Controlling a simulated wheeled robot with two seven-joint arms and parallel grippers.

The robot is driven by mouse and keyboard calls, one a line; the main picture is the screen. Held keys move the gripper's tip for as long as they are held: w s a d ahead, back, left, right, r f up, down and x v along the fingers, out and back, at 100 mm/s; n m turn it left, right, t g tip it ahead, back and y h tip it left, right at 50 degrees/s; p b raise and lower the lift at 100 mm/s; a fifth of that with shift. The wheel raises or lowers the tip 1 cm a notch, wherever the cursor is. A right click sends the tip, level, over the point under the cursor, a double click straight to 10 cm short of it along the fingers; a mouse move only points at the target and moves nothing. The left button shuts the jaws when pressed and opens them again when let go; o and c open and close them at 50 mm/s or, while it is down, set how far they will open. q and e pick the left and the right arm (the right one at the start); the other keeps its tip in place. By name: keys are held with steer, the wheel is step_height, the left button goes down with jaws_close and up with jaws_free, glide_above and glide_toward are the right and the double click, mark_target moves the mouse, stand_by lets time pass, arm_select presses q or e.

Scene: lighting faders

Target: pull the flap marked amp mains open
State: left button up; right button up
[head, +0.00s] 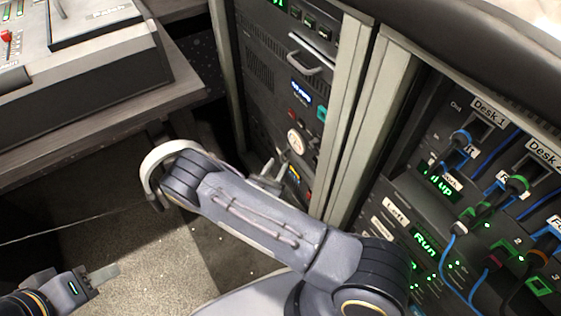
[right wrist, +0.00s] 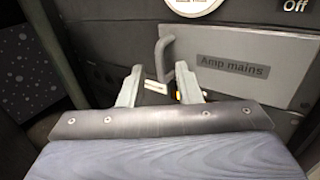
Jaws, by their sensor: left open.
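The grey flap marked "Amp mains" (right wrist: 232,68) is on the dark rack front in the right wrist view, and looks shut. Its grey upright handle (right wrist: 164,57) is at its left end. My right gripper (right wrist: 159,76) is open, its two fingers on either side of the handle's lower end in the picture. I cannot tell whether they touch it. In the head view my right gripper (head: 270,178) is at the rack, and my arm hides most of the flap. My left gripper (head: 97,281) is open and empty over the floor at lower left.
A white round dial (head: 295,141) and a pull handle (head: 305,62) are higher on the same rack (head: 262,75). A second rack with patch cables (head: 455,245) stands at right. A desk (head: 90,125) with a mixing console is at upper left. Floor between is clear.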

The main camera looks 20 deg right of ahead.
steer(key=shift+x, duration=1.45)
jaws_close()
